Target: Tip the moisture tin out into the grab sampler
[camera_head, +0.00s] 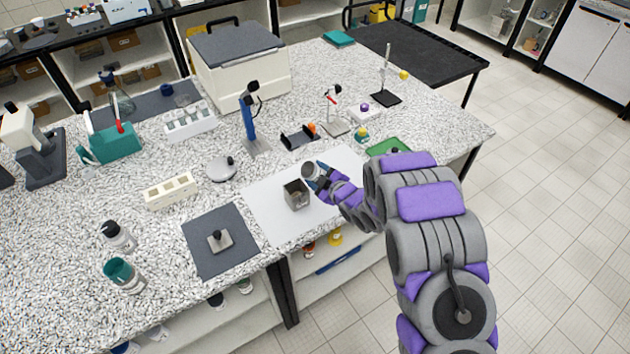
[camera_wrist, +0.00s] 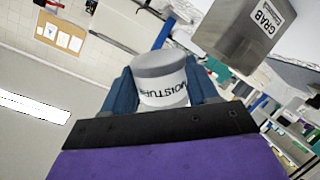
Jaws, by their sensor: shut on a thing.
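My gripper (camera_head: 322,179) is shut on the moisture tin (camera_head: 309,170), a small grey tin with a white label. In the wrist view the tin (camera_wrist: 160,65) sits between the blue fingers, its label upside down; that view is strongly rolled. The grab sampler (camera_head: 297,196) is an open grey metal box standing on a white mat. In the wrist view the sampler (camera_wrist: 243,32), labelled GRAB, is at the upper right, apart from the tin. In the head view, the tin is just above and right of the sampler. The tin's contents are hidden.
The white mat (camera_head: 262,213) lies near the bench's front edge. A dark mat with a metal piece (camera_head: 219,240) is to its left. A blue stand (camera_head: 249,125), a black holder (camera_head: 300,138) and a white rack (camera_head: 171,191) stand around.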

